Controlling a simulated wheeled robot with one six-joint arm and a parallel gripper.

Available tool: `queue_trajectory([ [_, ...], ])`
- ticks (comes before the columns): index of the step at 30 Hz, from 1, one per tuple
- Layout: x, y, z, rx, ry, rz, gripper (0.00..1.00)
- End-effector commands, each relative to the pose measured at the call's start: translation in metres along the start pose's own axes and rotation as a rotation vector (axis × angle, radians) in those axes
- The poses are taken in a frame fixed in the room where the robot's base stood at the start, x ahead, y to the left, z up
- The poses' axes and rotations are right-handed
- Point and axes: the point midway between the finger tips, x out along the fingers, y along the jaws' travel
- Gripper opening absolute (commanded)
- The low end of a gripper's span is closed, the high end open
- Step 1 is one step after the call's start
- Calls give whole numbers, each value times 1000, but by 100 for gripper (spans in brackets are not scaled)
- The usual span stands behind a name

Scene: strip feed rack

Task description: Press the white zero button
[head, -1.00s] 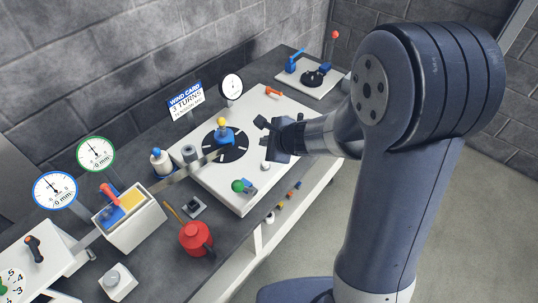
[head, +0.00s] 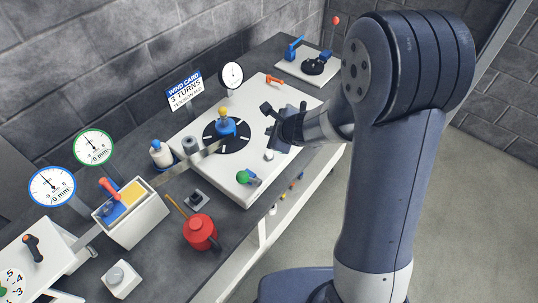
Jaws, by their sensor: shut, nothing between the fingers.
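A small white round button (head: 269,155) stands on the white plate (head: 262,172), near its front edge. A grey-white round button (head: 115,274) sits on a small white box (head: 122,286) at the lower left. I cannot read a zero mark on either, so I cannot tell which is the zero button. My gripper (head: 270,119) is shut and empty above the white plate, right of the black dial (head: 240,140) and up from the small white button. It appears apart from both buttons. Its fingertips are small and dark in this view.
A blue crank with a yellow knob (head: 224,112) stands on the dial. A green knob (head: 243,177), an orange lever (head: 274,80) and a white gauge (head: 231,75) are nearby. A red can (head: 200,234) and a strip box (head: 135,227) stand to the left.

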Motion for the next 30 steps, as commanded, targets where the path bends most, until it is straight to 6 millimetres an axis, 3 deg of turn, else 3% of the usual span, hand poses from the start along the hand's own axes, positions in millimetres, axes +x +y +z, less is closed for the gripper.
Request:
queue_trajectory([
  [12,43,31,-31,-1,0,0,0],
  [30,49,36,-35,0,0,0,0],
])
